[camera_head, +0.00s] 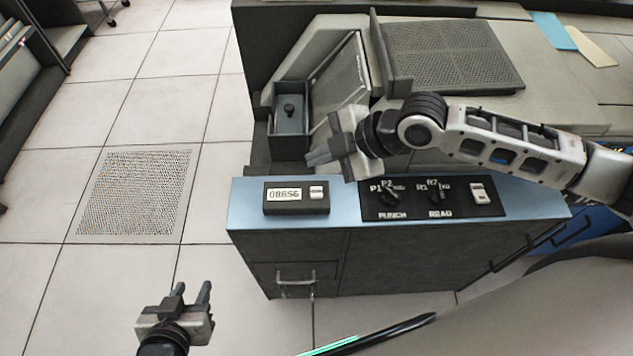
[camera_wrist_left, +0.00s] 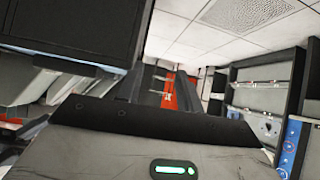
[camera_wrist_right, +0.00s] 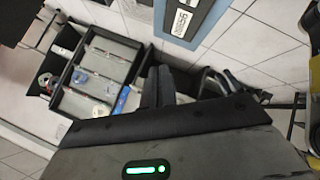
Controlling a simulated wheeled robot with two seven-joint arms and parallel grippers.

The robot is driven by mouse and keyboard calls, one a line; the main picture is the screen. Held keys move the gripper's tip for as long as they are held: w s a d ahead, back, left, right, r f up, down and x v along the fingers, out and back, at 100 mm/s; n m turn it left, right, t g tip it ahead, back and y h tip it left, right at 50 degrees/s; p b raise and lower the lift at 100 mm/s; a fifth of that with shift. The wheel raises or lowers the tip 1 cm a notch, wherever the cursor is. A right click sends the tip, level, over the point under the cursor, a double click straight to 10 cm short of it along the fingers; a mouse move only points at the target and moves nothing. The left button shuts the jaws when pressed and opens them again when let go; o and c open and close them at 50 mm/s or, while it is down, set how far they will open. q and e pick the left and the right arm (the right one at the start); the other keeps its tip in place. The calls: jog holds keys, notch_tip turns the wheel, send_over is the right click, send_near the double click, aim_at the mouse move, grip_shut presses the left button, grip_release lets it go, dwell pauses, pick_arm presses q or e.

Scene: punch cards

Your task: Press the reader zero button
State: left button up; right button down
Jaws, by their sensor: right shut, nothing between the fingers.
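A small dark counter box (camera_head: 290,210) with a white display reading about 08656 sits on the left of the blue panel top (camera_head: 350,203). A white button (camera_head: 316,193) is at its right end. My right gripper (camera_head: 318,158) is shut and empty, behind and slightly right of the counter in the head view, apart from the button. My left gripper (camera_head: 193,290) is open and empty over the floor, left of the cabinet. I cannot read any label naming a zero button.
A black PUNCH and READ panel (camera_head: 415,212) has two knobs and a white switch (camera_head: 480,193). An open grey box (camera_head: 290,120) with a dark knob inside stands behind the counter. A perforated plate (camera_head: 450,55) lies farther back. Floor is clear at left.

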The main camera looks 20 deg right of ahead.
aim_at(322, 193)
jog(key=shift+w+d+r, duration=0.15)
jog(key=shift+d, duration=0.2)
